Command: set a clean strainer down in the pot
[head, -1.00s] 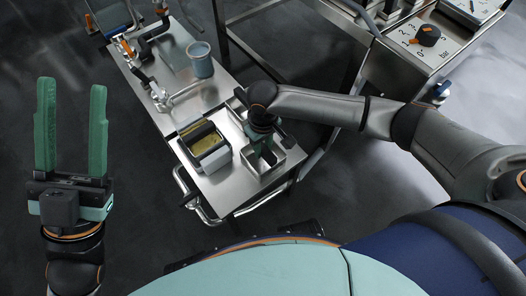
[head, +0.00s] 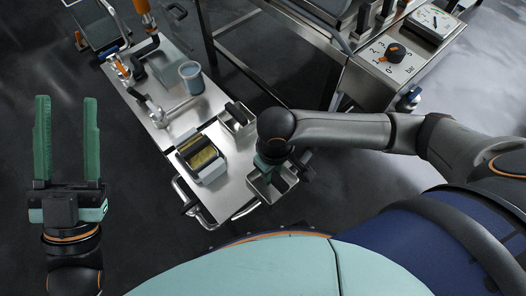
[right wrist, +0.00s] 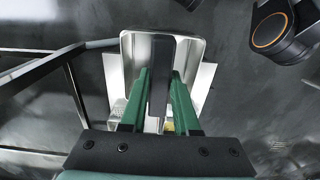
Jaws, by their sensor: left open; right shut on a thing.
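My right gripper (head: 268,160) is shut on the dark handle of a shiny metal box-shaped strainer (head: 288,184), which overlaps the near right edge of the cart top. In the right wrist view the green fingers (right wrist: 158,100) pinch the dark handle (right wrist: 159,75), with the strainer's metal walls (right wrist: 190,52) around it. A second metal strainer box (head: 225,122) with a dark handle stands on the cart. A grey box-shaped vessel (head: 212,171) with yellow contents and a dark bar stands beside it; I cannot tell if it is the pot. My left gripper (head: 66,105) is open and empty, left of the cart.
The steel cart (head: 238,190) has a push rail (head: 185,195) at its near left end. A blue-grey cup (head: 191,78) and metal pipework (head: 160,110) occupy its far half. A steel bench with a dial panel (head: 400,65) stands at the right. Dark floor lies at the left.

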